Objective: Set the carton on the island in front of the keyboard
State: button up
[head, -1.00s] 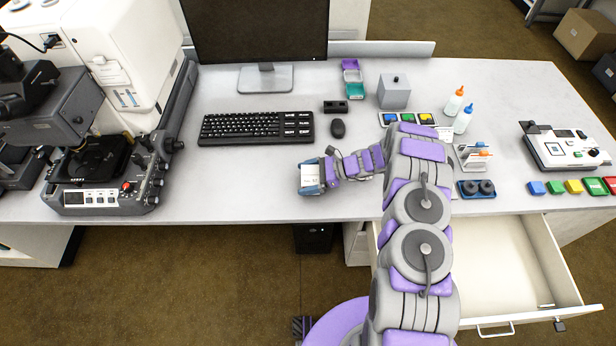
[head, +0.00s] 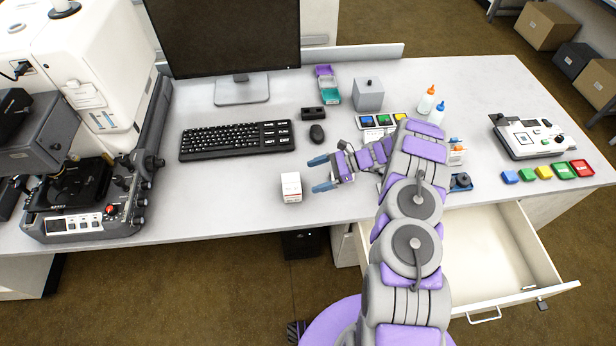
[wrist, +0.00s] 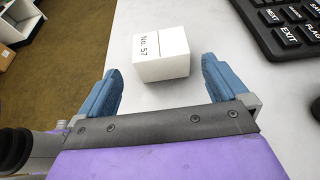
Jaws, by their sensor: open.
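The white carton (head: 291,187) stands on the white island top (head: 240,190), in front of the keyboard's right end and close to the front edge. The black keyboard (head: 237,140) lies behind it, below the monitor. In the wrist view the carton (wrist: 161,54) shows the marking "No. 57" and sits just beyond the fingertips. My gripper (head: 320,174) is open and empty to the right of the carton, its blue fingers pointing toward it. In the wrist view the open fingers (wrist: 158,78) are spread wide with the carton apart from them.
A mouse (head: 317,134) and a small black block (head: 313,113) lie right of the keyboard. A microscope (head: 85,195) stands at the left. An open drawer (head: 480,255) sticks out at the front right. The island top left of the carton is clear.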

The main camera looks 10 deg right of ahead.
jog(key=shift+d+r, duration=0.2)
jog(key=shift+d, duration=0.1)
jog(key=shift+r, duration=0.25)
jog(key=s+a+r+n+g+h, duration=0.25)
jog(key=s+r+n, duration=0.35)
jog(key=r, duration=0.5)
jog(key=s+a+r+n+g+h, duration=0.2)
jog(key=s+a+r+n, duration=0.15)
jog(key=s+r, duration=0.6)
jog(key=s+d+r+n+t+h, duration=0.1)
jog(key=s+d+r+n+h, duration=0.1)
jog(key=s, duration=0.7)
jog(key=s+d+r+n+h, duration=0.3)
jog(key=s+r+h, duration=0.1)
jog(key=s, duration=0.4)
jog(key=s+d+r+n+t+h, duration=0.1)
jog(key=s+d+r+n+h, duration=0.2)
jog(key=s, duration=0.6)
jog(key=shift+s+d+r+t, duration=0.2)
jog(key=shift+s+r+t, duration=0.15)
jog(key=shift+r, duration=0.35)
jog(key=shift+w+n, duration=0.1)
jog(key=shift+n, duration=0.15)
